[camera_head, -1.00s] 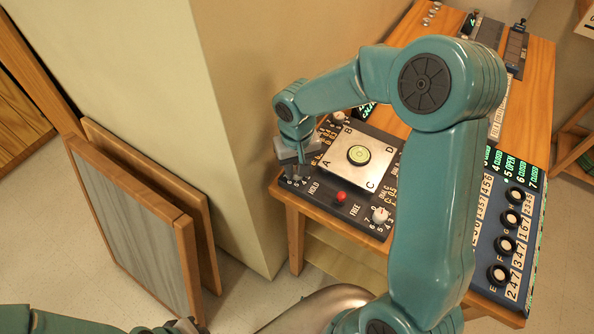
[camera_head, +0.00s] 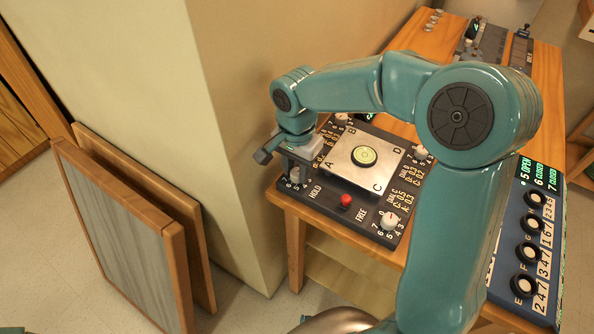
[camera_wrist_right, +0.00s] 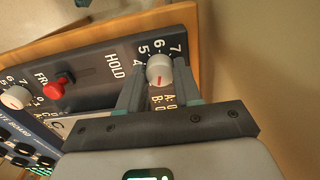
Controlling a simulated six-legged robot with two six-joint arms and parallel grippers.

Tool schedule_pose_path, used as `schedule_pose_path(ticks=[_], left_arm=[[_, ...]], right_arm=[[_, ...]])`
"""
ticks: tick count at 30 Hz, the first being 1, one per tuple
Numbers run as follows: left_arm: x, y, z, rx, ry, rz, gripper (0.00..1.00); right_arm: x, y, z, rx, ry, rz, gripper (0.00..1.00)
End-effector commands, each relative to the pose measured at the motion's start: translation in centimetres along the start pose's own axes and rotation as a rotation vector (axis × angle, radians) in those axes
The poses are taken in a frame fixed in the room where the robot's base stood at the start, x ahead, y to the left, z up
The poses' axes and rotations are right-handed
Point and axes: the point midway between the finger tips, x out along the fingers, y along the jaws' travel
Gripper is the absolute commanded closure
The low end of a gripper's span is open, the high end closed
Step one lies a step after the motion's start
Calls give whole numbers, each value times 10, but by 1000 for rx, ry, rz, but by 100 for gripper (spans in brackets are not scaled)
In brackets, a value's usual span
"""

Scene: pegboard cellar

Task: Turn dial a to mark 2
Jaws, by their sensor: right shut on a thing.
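Dial a (camera_head: 294,175) is a pale knob by corner A of the silver plate (camera_head: 350,181), at the near left of the dark panel. My right gripper (camera_head: 293,170) is over it, with its fingers on either side. In the right wrist view the knob (camera_wrist_right: 158,70) sits between the two fingertips (camera_wrist_right: 158,66), and the gripper is shut on it. A red mark on the knob points down in that view. The numbers 5, 6 and 7 show on its far side; mark 2 cannot be made out. My left gripper is out of view.
Another pale dial (camera_head: 389,221) is near corner C. A round level (camera_head: 364,155) sits on the plate. The wall (camera_head: 235,130) is close on the left. A board with black knobs (camera_head: 524,284) lies at the right.

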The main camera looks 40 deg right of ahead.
Motion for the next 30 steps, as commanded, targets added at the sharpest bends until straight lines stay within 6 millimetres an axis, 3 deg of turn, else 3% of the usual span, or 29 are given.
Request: schedule_pose_path(ticks=[12, 29, 30], left_arm=[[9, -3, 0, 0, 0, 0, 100], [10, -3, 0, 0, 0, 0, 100], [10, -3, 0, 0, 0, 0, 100]], right_arm=[[-2, -1, -2, 180, 4, -6, 97], [-3, -1, -2, 203, 5, -7, 97], [-3, -1, -2, 203, 4, -7, 54]])
